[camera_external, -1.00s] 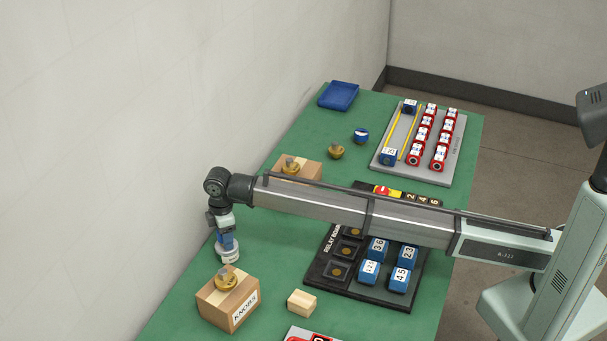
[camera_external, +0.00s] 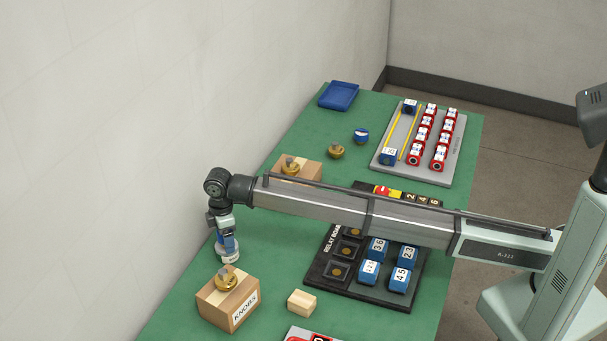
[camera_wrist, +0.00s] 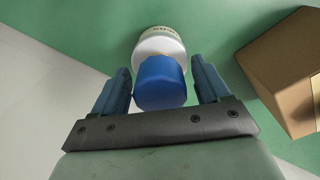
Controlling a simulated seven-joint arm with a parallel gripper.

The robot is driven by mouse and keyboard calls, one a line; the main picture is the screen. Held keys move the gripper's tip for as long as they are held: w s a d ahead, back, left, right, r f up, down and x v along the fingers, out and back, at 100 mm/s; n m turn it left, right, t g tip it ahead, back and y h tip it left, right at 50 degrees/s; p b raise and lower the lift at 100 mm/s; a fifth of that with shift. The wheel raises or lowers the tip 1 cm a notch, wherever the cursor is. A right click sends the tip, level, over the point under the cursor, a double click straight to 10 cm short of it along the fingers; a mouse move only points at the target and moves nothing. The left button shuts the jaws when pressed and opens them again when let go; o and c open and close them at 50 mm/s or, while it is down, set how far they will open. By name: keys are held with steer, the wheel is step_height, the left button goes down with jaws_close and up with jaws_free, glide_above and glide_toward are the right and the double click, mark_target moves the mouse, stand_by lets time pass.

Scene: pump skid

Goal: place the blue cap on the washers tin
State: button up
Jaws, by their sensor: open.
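The blue cap (camera_wrist: 161,82) sits on top of a white tin (camera_wrist: 160,42) in the wrist view, between my gripper's two blue fingers. A gap shows between the cap and each finger. The tin's label is too small to read. In the external view the tin (camera_external: 229,257) stands on the green table, left of the relay board. My gripper (camera_external: 226,240) points down just above it, open around the cap. The fingers partly hide the cap there. In the wrist view my gripper (camera_wrist: 160,88) is open and holds nothing.
A cardboard box marked KNOBS (camera_external: 229,304) with a brass knob on top stands close to the tin. A wooden block (camera_external: 301,302) lies to its right. The relay board (camera_external: 330,277) with blue relays sits farther right. A blue tray (camera_external: 338,96) is at the far end.

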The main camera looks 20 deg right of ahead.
step_height(320, 180, up, 12)
steer(key=shift+r, duration=0.1)
stand_by(0.4)
